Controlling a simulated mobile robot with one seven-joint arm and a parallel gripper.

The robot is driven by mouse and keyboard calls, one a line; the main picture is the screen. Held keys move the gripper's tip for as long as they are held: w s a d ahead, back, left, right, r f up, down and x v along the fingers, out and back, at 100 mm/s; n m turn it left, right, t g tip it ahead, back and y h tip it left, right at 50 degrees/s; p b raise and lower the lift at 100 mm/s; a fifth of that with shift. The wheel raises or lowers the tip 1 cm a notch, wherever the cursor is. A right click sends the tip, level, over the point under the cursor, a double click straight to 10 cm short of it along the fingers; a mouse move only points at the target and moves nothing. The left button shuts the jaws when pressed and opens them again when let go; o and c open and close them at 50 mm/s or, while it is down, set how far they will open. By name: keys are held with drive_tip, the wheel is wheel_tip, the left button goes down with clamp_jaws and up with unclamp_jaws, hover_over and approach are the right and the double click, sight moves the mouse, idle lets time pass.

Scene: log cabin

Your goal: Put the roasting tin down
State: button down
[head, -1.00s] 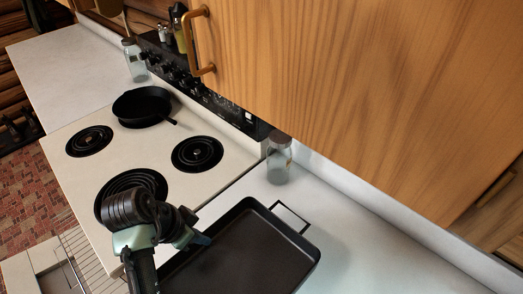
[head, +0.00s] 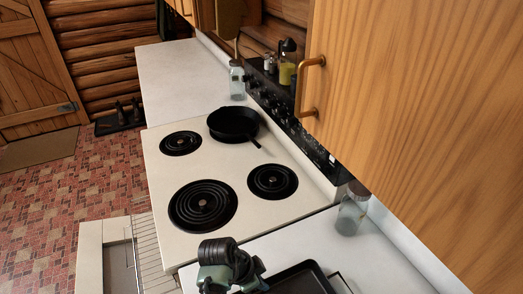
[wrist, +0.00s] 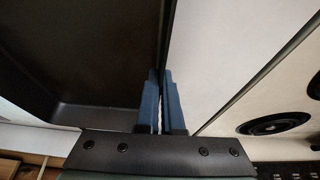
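The roasting tin (head: 300,281) is a dark, rectangular, shallow pan with a wire handle. It shows only in part at the bottom edge of the head view, over the white counter to the right of the stove. In the wrist view the tin (wrist: 85,60) fills the left side and looks empty. My gripper (wrist: 160,100) has its two blue fingers close together, one on each side of the tin's side wall, shut on it. I cannot tell whether the tin's base touches the counter.
The stove (head: 223,150) has coil burners, with a black skillet (head: 233,123) at the back. A glass jar (head: 352,210) stands on the counter near the wall. A wooden cabinet (head: 420,120) hangs above. The oven is open, its rack (head: 150,255) showing. The far counter (head: 185,70) is mostly clear.

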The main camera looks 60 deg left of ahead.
drive_tip(key=shift+f, duration=0.15)
drive_tip(key=c, duration=1.1)
unclamp_jaws()
drive_tip(key=shift+o, duration=0.2)
drive_tip(key=b+v, duration=0.1)
drive_tip(key=v, duration=1.1)
drive_tip(key=shift+s, duration=0.1)
